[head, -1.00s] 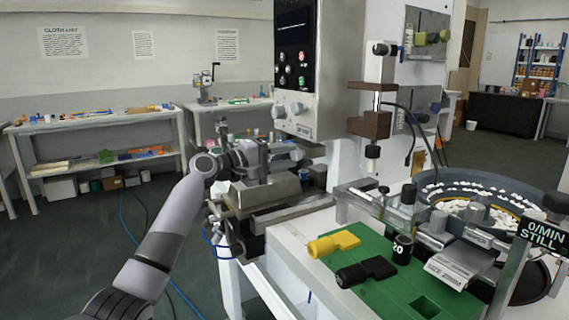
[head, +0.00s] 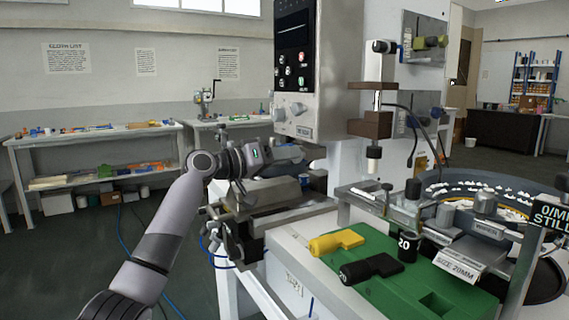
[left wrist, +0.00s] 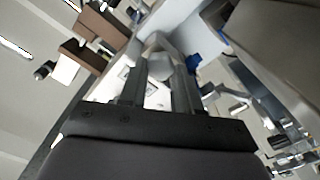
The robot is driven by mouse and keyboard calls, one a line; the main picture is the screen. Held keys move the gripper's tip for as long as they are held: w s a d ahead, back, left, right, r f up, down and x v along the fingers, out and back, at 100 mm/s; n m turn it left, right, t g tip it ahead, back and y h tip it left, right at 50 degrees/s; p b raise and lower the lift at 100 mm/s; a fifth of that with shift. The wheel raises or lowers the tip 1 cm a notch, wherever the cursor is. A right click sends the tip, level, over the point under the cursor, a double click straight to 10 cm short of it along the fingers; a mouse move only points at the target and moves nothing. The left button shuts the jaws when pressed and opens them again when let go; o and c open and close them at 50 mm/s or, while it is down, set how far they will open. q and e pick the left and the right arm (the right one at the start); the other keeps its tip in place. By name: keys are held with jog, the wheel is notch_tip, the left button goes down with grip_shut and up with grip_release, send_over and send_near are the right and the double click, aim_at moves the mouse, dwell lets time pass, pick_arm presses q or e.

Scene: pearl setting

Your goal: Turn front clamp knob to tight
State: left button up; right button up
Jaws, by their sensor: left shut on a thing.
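My left gripper (head: 282,158) reaches in from the left, over the grey metal clamp block (head: 275,192) at the front of the machine. In the left wrist view its two fingers (left wrist: 160,88) stand on either side of a pale grey rounded thing (left wrist: 158,70), which looks like the front clamp knob. The gripper is shut on it. In the head view the knob is hidden by the gripper, and I cannot read its setting. My right gripper is not in view.
A green tray (head: 395,285) holds a yellow handled piece (head: 335,242), a black one (head: 368,268) and a black "20" cylinder (head: 408,247). A round feeder bowl (head: 470,190) with white parts stands right. The machine's control box (head: 300,70) rises behind the gripper.

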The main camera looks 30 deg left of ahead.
pick_arm(q)
jog(key=shift+m+b, duration=0.5)
jog(key=shift+m, duration=1.1)
jog(key=o, duration=1.1)
jog(key=shift+c, duration=0.2)
jog(key=v, duration=0.7)
jog(key=shift+s, duration=0.15)
